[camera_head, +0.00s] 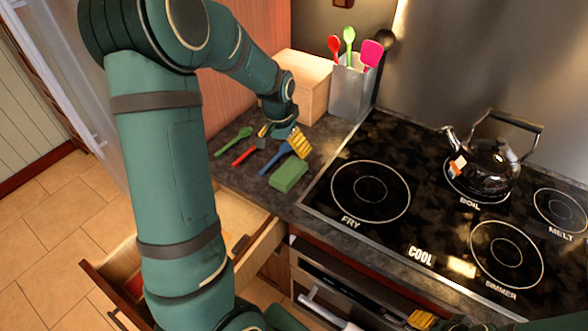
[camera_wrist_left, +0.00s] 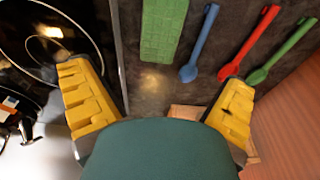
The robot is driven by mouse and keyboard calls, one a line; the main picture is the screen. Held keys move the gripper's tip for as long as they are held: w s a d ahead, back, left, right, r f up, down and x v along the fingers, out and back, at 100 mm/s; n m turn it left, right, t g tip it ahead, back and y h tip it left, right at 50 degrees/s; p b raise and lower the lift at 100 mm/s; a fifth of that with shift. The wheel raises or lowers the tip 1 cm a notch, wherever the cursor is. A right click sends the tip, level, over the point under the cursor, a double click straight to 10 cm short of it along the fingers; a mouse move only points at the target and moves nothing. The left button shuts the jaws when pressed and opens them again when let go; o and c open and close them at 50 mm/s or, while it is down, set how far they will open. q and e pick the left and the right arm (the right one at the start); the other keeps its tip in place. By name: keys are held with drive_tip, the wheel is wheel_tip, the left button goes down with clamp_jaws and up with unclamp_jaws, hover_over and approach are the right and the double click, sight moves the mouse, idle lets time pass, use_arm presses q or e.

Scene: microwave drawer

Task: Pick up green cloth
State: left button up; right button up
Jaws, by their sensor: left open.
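The green cloth (camera_head: 289,175) is a folded, block-like piece lying on the dark counter, left of the stove. It also shows at the top middle of the left wrist view (camera_wrist_left: 163,28). My left gripper (camera_head: 282,138) is open and empty above the counter, just behind the cloth in the head view. In the left wrist view its yellow fingers (camera_wrist_left: 157,75) are spread wide, with the cloth beyond their tips and not between them. Only a yellow finger piece of my right gripper (camera_head: 422,319) shows at the bottom edge; its jaws are mostly hidden.
A blue utensil (camera_wrist_left: 200,42), a red one (camera_wrist_left: 250,42) and a green one (camera_wrist_left: 285,50) lie beside the cloth. A grey utensil holder (camera_head: 350,92) and a wooden box (camera_head: 304,80) stand behind. A kettle (camera_head: 487,165) sits on the stove (camera_head: 425,235). A drawer (camera_head: 262,252) is open below.

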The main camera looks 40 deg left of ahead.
sight(289, 170)
use_arm(q)
drive_tip(key=f, duration=0.7)
drive_tip(key=shift+w+f, duration=0.3)
drive_tip(key=shift+w, duration=0.05)
drive_tip(key=f, duration=0.2)
drive_tip(key=w+f, duration=0.1)
drive_tip(key=f, duration=0.1)
drive_tip(key=shift+a+f+b, duration=0.1)
drive_tip(key=shift+b, duration=0.25)
drive_tip(key=c, duration=1.1)
